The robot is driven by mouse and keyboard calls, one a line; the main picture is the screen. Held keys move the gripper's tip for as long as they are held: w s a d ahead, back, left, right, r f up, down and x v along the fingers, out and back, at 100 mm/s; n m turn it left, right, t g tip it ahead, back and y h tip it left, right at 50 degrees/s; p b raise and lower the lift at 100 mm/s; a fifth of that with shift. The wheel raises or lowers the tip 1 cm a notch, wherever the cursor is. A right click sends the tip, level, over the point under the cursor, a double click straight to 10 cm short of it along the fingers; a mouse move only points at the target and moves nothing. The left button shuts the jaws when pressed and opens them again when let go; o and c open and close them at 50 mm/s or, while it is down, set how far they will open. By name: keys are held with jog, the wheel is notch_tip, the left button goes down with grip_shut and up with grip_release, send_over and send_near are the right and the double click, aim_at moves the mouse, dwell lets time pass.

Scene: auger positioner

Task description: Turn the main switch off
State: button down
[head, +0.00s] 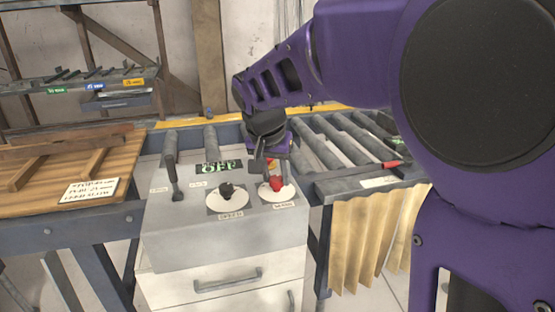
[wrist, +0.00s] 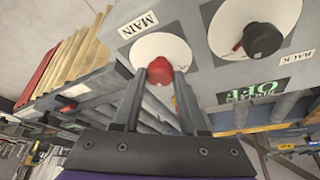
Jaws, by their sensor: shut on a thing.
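The main switch is a red knob (head: 276,183) on a white round dial at the right of the grey control panel (head: 180,232). In the wrist view the red knob (wrist: 160,70) sits by the MAIN label (wrist: 138,25), between my two fingertips. My gripper (head: 268,172) reaches down onto the knob from above and is shut on it. It also shows in the wrist view (wrist: 160,80), with a finger on each side of the knob. Which way the knob points is hard to tell, as the fingers cover part of it.
A black knob (head: 227,189) on its own white dial is just left of the main switch. A lever (head: 174,180) stands farther left. A green OFF display (head: 218,166) is behind the dials. Rollers (head: 330,140) lie at the right, wooden boards (head: 70,165) at the left.

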jog(key=shift+m+h, duration=0.4)
jog(key=shift+m, duration=0.7)
jog(key=shift+g, duration=0.3)
jog(key=shift+c, duration=2.3)
grip_release()
jog(key=p+v, duration=0.2)
jog(key=v, duration=1.5)
jog(key=shift+r, duration=0.15)
jog(key=shift+a, duration=0.1)
